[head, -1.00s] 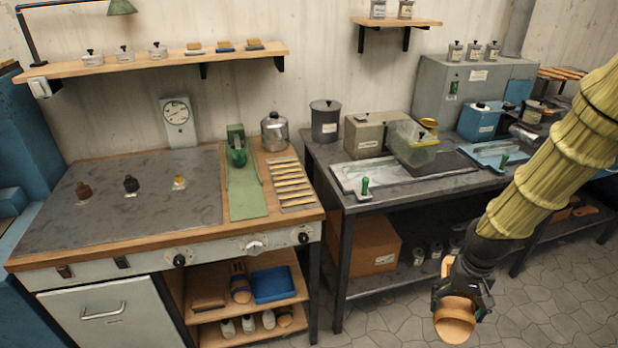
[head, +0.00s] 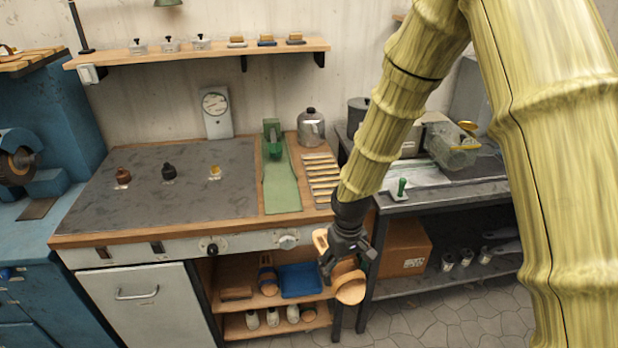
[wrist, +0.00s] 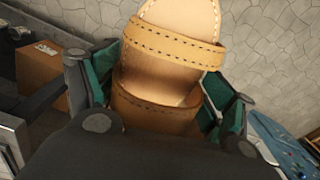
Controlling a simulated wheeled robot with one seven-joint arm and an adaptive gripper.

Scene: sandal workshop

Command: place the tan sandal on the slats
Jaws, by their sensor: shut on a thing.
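The tan sandal (head: 349,286) is in my gripper (head: 340,262), in front of the right end of the workbench and below the height of its top. In the wrist view the sandal (wrist: 172,52) shows two stitched straps and a pale footbed between the green-padded fingers (wrist: 165,95). My gripper is shut on it; the exact contact is partly hidden. The slats (head: 320,178) are a row of pale wooden strips on the right end of the bench top, up and behind my gripper. My arm covers part of their right side.
A cardboard box (head: 405,248) sits under the right table.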

